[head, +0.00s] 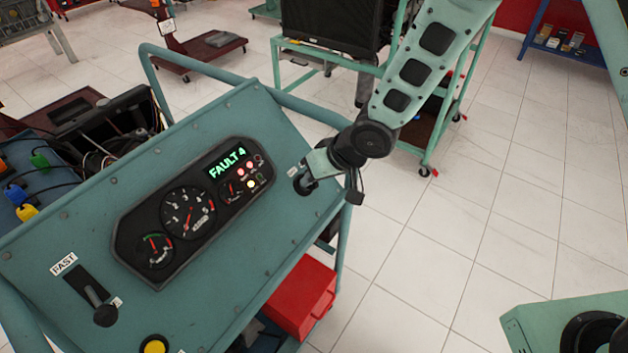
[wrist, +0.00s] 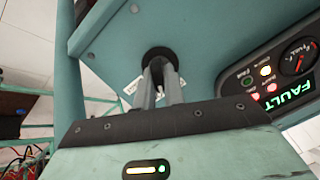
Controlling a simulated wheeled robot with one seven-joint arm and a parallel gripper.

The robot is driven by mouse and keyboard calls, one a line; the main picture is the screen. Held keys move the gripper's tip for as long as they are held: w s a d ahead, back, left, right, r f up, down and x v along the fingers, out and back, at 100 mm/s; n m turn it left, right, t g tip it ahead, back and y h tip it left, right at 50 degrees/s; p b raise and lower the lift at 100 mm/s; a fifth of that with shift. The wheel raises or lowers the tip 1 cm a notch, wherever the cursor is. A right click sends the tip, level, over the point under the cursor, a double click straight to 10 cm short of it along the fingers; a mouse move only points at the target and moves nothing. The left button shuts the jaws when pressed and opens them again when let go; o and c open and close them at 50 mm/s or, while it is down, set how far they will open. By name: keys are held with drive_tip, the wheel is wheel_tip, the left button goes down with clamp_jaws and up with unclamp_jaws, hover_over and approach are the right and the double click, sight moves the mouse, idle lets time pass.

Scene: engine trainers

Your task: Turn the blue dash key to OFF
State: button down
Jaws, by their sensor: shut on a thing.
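The dash key switch sits at the upper right of the sloped teal dash panel (head: 110,190). Its round black collar (wrist: 157,53) shows in the wrist view, just beyond my fingertips. My gripper (head: 308,181) is at the switch in the head view. In the wrist view my gripper (wrist: 162,72) has its fingers closed around the key at the collar. The key is mostly hidden between the fingers, so its blue colour and exact angle cannot be told. A white label (head: 292,171) beside the switch is partly covered and unreadable.
The gauge cluster (head: 188,212) has a green display reading FAULT 4, with warning lamps lit. A lever (head: 104,312) labelled FAST and a yellow button (head: 154,346) are lower left. Teal tube rails edge the panel. A red box (head: 300,298) sits below; open floor lies right.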

drive_tip(key=n+b, duration=0.3)
drive_tip(key=shift+s+a+f+n+h, duration=0.1)
drive_tip(key=shift+f+n+h, duration=0.05)
drive_tip(key=shift+n+h, duration=0.15)
drive_tip(key=shift+n+t+b, duration=0.3)
drive_tip(key=shift+n+b, duration=0.1)
drive_tip(key=shift+n, duration=0.2)
drive_tip(key=c, duration=1.5)
unclamp_jaws()
drive_tip(key=shift+r, duration=0.2)
